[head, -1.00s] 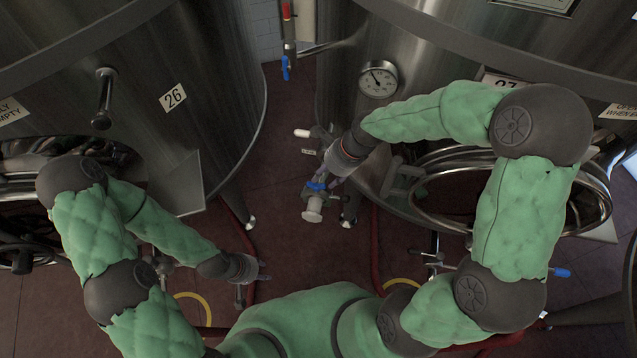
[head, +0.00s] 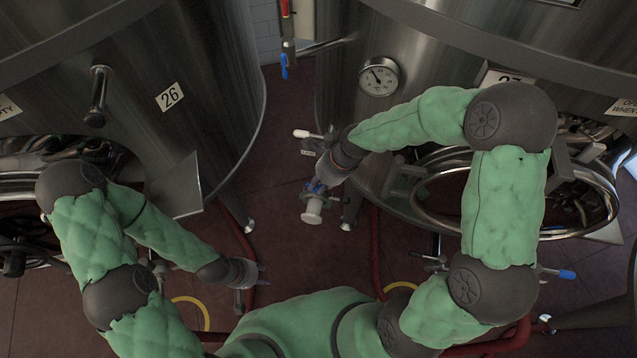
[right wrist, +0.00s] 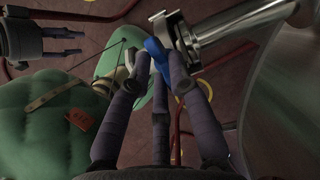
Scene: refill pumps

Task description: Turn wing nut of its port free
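The blue wing nut (head: 316,187) sits on the metal port fitting (head: 312,211) at the front of the right tank, with a pale round cap end. In the right wrist view the blue wing nut (right wrist: 156,52) lies between my fingertips, partly hidden by them. My right gripper (head: 325,180) is at the port, its fingers closed in around the blue piece and seeming to touch it from both sides. My left gripper (head: 256,272) is at lower left, away from the port, its fingers apart and empty; it also shows in the right wrist view (right wrist: 78,43).
The right tank (head: 440,60) carries a dial gauge (head: 378,77) and a white-handled valve (head: 305,134) close to my right wrist. The left tank (head: 130,60) is labelled 26. Red hoses (head: 376,255) run along the floor. Floor between the tanks is fairly clear.

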